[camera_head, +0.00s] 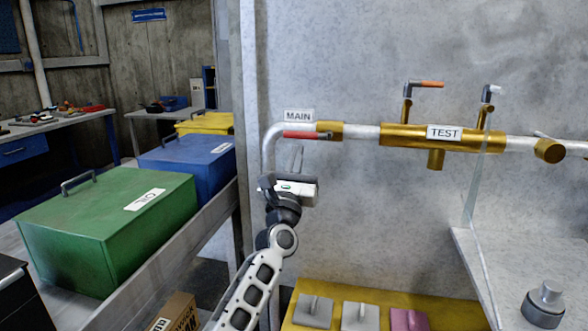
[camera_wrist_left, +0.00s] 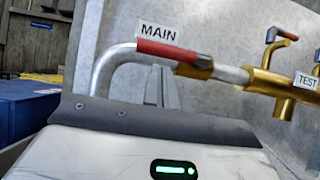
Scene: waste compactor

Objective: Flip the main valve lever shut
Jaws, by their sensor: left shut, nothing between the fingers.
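The main valve lever has a red handle (camera_head: 303,134) lying roughly along the pipe, under the MAIN label (camera_head: 299,115). Its brass valve body (camera_head: 330,131) sits to the right of the handle. In the left wrist view the red handle (camera_wrist_left: 160,49) crosses just beyond my fingertips, with the brass body (camera_wrist_left: 195,68) at its right. My left gripper (camera_head: 298,151) is shut and empty, fingers pointing up, just below the handle in the head view. Its fingers (camera_wrist_left: 162,72) also show in the left wrist view; whether they touch the handle I cannot tell. My right gripper is out of view.
A brass TEST section (camera_head: 410,136) with two small upright levers continues the pipe to the right. Green (camera_head: 105,235) and blue (camera_head: 190,165) bins stand at left. Grey and pink blocks lie on a yellow surface (camera_head: 395,296) below. The wall behind is bare.

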